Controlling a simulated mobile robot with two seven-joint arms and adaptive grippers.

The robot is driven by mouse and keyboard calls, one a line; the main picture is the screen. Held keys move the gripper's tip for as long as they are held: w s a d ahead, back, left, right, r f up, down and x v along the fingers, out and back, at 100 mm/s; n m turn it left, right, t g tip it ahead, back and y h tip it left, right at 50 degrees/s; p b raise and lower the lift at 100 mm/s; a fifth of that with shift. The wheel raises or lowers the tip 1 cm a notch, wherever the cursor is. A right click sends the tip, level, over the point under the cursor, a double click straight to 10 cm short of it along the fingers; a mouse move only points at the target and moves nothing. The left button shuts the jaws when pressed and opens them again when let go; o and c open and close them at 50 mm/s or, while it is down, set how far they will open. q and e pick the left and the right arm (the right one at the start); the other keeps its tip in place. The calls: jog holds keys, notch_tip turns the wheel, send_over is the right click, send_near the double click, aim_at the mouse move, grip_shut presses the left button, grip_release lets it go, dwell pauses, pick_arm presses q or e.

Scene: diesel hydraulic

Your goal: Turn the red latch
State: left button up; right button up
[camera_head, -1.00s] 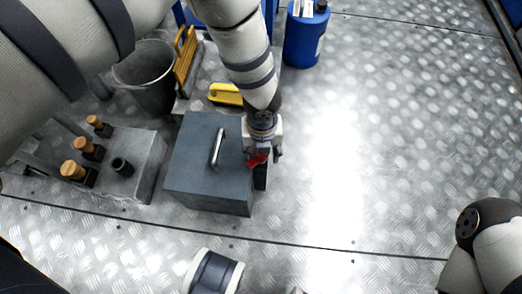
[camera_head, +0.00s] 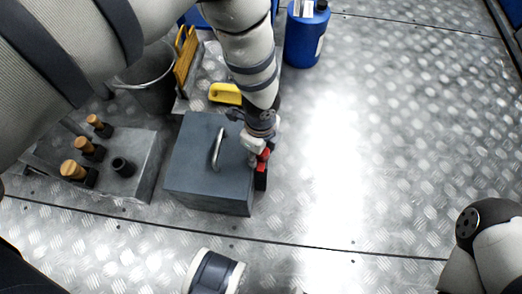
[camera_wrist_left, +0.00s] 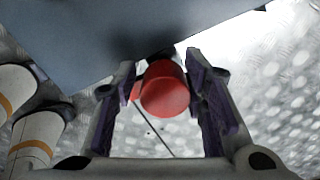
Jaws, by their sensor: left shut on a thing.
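The red latch (camera_head: 264,155) sits on the right side of a grey metal box (camera_head: 190,160) with a bar handle on its lid. In the left wrist view the latch (camera_wrist_left: 165,90) shows as a round red knob between the two fingers. My left gripper (camera_head: 260,153) comes down from above at the box's right edge and is shut on the latch. In the wrist view the gripper (camera_wrist_left: 165,92) has a finger on each side of the knob. The fingers partly hide the latch in the head view. My right gripper is not in view; only part of my right arm shows at lower right.
A block with several orange-topped levers (camera_head: 84,146) stands left of the box. A bucket (camera_head: 150,85), a yellow-handled thing (camera_head: 225,93) and a blue canister (camera_head: 306,35) stand behind. The metal floor to the right is clear.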

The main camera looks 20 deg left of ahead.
pick_arm(q)
jog(key=m, duration=0.1)
jog(key=d+m, duration=0.1)
jog(key=m, duration=0.3)
jog(key=shift+w+d, duration=0.15)
jog(key=shift+w, duration=0.15)
jog(key=shift+c, duration=0.7)
jog(key=m, duration=0.4)
jog(key=shift+r, duration=0.1)
jog(key=shift+c, duration=0.3)
jog(key=m, duration=0.6)
jog(key=o, duration=1)
jog(key=shift+c, duration=0.2)
jog(key=shift+s+a, duration=0.1)
jog(key=shift+a, duration=0.15)
